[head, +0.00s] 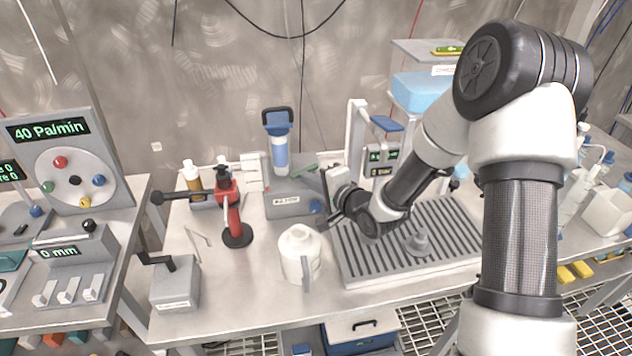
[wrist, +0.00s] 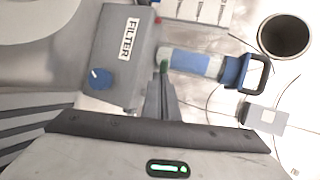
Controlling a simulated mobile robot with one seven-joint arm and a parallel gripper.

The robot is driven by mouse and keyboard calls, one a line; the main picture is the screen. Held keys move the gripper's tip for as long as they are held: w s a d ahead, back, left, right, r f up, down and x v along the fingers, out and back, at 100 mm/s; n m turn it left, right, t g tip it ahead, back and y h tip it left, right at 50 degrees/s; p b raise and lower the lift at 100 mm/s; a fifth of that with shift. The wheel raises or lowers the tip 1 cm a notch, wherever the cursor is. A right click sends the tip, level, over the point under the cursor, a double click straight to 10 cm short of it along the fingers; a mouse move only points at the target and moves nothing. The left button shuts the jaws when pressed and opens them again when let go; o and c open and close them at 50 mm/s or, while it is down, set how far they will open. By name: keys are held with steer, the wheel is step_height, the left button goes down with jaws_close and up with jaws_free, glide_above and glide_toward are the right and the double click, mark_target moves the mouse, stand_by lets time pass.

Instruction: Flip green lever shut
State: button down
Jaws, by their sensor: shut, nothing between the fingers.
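In the head view, my gripper (head: 324,190) is to the right of the filter box, close to the lever.
A blue knob (wrist: 99,78) sticks out of the filter box. A white jug (head: 300,255) stands in front of the box, and a red stand (head: 234,215) is to its left. A slotted grey tray (head: 440,245) lies under my arm.

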steer(key=shift+w+a+m+t+h+b, duration=0.15)
steer(key=shift+w+a+m+t+b, duration=0.1)
steer(key=shift+a+b, duration=0.3)
steer(key=shift+w+a+m+t+h+b, duration=0.2)
steer(key=shift+a+b, duration=0.15)
steer(key=shift+a, duration=0.5)
